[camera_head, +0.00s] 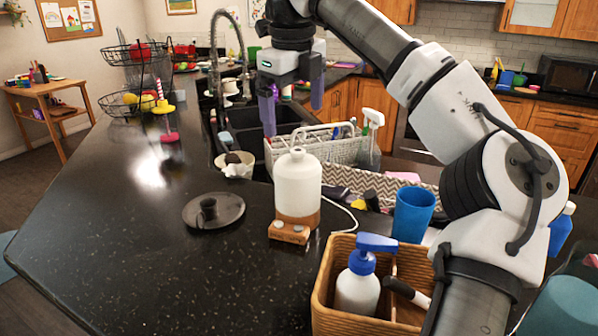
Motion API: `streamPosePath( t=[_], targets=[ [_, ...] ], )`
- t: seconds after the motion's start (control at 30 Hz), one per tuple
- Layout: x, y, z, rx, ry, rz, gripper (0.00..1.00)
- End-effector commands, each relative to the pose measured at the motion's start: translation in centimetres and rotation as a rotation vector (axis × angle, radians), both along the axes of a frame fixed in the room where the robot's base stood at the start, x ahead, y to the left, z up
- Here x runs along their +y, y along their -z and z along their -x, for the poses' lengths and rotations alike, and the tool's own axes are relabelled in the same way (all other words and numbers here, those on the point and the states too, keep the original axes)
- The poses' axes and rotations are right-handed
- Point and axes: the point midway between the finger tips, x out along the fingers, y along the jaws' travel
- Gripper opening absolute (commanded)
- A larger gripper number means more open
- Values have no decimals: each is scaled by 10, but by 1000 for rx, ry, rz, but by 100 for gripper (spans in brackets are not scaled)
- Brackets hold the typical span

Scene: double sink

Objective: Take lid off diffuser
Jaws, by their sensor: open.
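The diffuser (297,185) stands upright on the dark counter, left of the wicker basket. It has a white bottle-shaped upper part with a narrow neck, which looks like its lid, seated on a wooden base (290,231) with small knobs. A white cord runs from its right side. My gripper (292,118) is open and empty, with its purple fingers pointing down. In the picture it is above the diffuser, in front of the sink and grey caddy; its exact distance from the diffuser is hard to tell.
A wicker basket (330,290) with a soap pump (360,285), a blue cup (412,214) and a grey caddy (283,152) stand close by. A tall faucet (214,50) rises behind. The left counter is largely clear.

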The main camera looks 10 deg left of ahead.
Motion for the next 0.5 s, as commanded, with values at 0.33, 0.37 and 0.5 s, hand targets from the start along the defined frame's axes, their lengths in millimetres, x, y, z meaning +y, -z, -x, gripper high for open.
streamPosePath(
  t=[0.33, 0.37, 0.5],
  targets=[
    [1, 46, -8, 1, 0, 0, 100],
    [1, 47, -8, 1, 0, 0, 100],
    [1, 57, -9, 3, 0, 0, 100]
  ],
)
